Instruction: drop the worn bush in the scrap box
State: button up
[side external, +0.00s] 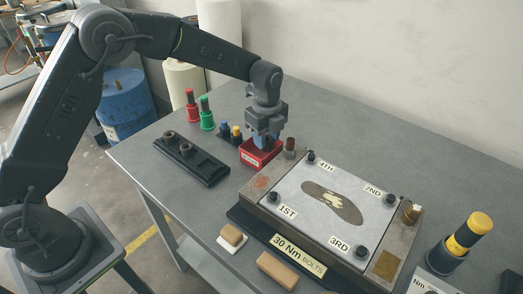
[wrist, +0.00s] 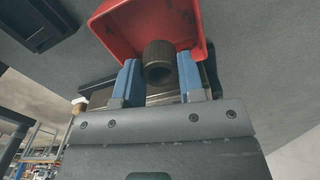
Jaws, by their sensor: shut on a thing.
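The red scrap box (side external: 258,158) stands on the grey table behind the insole mould and carries a white label. My gripper (side external: 264,143) points down at its opening, with the blue fingertips at or just inside the rim. In the wrist view the blue fingers of my gripper (wrist: 160,80) are shut on the worn bush (wrist: 158,62), a dark brown ring with an open bore. The bush is in front of the red box (wrist: 118,22) there. The side view hides the bush behind the fingers and box wall; I cannot tell how deep it sits.
The mould plate (side external: 300,215) is right of the box, with a brown post (side external: 289,148) at its near-box corner and a brass bush (side external: 412,213) opposite. A black rack (side external: 190,160) lies left. Red (side external: 192,104) and green (side external: 206,116) tools stand behind it.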

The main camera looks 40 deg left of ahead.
jog(key=shift+f, duration=0.15)
jog(key=o, duration=1.1)
notch_tip(320, 180, up, 14)
jog(key=shift+f, duration=0.1)
